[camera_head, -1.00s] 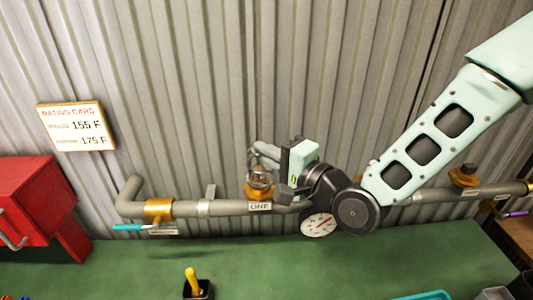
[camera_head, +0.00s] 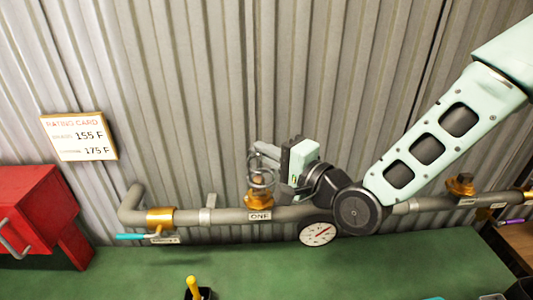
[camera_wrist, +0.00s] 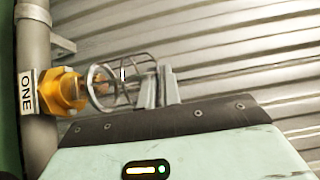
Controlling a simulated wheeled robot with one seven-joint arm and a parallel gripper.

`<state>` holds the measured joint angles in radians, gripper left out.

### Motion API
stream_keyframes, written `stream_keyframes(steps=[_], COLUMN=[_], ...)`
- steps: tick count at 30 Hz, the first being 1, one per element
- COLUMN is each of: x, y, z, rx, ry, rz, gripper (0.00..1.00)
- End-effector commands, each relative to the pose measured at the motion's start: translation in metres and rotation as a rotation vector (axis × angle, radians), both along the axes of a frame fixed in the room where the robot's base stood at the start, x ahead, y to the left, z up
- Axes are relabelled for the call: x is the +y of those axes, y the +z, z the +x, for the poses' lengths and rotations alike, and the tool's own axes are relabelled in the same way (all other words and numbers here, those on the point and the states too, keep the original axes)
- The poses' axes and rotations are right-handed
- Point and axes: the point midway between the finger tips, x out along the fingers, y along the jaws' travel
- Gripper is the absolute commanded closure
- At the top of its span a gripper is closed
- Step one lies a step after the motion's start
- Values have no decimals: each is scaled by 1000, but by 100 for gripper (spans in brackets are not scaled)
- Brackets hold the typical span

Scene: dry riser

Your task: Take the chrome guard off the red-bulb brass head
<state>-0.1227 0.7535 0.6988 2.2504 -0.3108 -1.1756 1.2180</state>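The chrome wire guard (camera_head: 262,172) is above the brass head (camera_head: 257,199) labelled ONE on the grey pipe. In the wrist view the guard (camera_wrist: 128,84) shows as a wire cage, its open ring close to the brass hex body (camera_wrist: 64,91). A small reddish-orange part shows through the wires; I cannot tell its bulb colour surely. My gripper (camera_wrist: 160,88) is shut on the guard's outer end. In the head view my gripper (camera_head: 268,153) reaches in from the right, and its fingers are partly hidden.
A pressure gauge (camera_head: 318,234) hangs below the pipe near my wrist. Another brass head (camera_head: 461,185) is at right. A teal-handled valve (camera_head: 160,217), rating card (camera_head: 80,137) and red cabinet (camera_head: 35,212) are at left. A yellow-handled tool (camera_head: 193,288) stands on the green bench.

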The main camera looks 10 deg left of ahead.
Motion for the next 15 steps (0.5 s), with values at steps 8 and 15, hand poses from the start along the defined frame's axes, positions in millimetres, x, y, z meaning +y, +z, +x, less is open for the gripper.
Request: stream_keyframes(steps=[8, 15], x=[0, 0], y=[10, 17], z=[0, 0], rx=[-1, -1], ry=[0, 0], rz=[1, 1], gripper=[100, 100])
